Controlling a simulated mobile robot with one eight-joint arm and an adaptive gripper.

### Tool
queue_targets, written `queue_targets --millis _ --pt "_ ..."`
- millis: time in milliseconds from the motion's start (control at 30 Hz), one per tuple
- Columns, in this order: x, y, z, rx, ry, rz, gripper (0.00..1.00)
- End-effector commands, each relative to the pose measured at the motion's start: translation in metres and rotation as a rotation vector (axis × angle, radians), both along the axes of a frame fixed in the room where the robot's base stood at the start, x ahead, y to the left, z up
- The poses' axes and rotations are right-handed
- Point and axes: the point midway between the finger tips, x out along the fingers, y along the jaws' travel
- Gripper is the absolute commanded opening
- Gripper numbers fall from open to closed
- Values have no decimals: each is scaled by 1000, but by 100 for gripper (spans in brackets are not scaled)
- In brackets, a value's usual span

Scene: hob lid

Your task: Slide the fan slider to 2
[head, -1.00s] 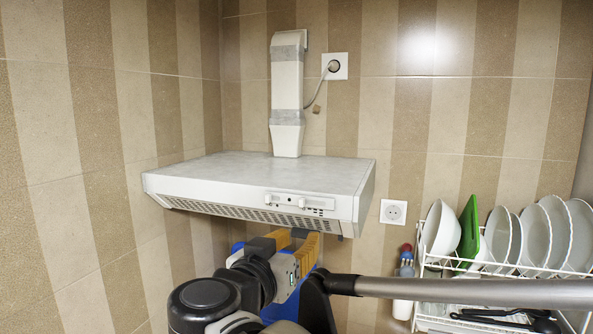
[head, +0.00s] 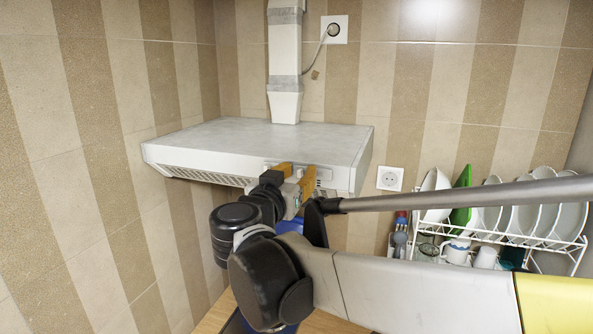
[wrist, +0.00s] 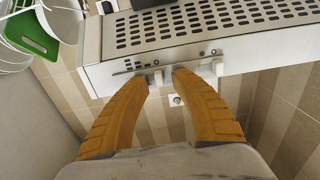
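The white range hood (head: 210,150) hangs on the tiled wall, with its control panel on the front edge. In the wrist view the panel's slot (wrist: 150,70) shows with a small white slider knob (wrist: 157,77) between my fingertips. A second white knob (wrist: 218,68) sits further right, outside the fingers. I cannot read the markings, so which knob is the fan slider is unclear. My gripper (head: 296,169) is at the hood's front edge, its orange fingers apart. The wrist view also shows my gripper (wrist: 160,78) open around the knob; contact is not clear.
A perforated grille (wrist: 200,22) lies under the hood. A white dish rack (head: 540,243) with plates and a green board (head: 461,200) stands at the right. A wall socket (head: 390,178) is right of the hood. A duct (head: 285,60) rises above it.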

Motion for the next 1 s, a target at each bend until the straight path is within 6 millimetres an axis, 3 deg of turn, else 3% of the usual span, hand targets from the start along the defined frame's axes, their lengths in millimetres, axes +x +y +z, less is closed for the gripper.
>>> queue_targets --millis 200,300,633,833,1000 --pt "0 0 0 0 0 0 30" --pt "0 0 0 0 0 0 0" --pt "0 -1 0 0 0 0 0" --pt "-8 -22 0 0 0 -2 0" --pt "-9 -25 0 0 0 0 0"
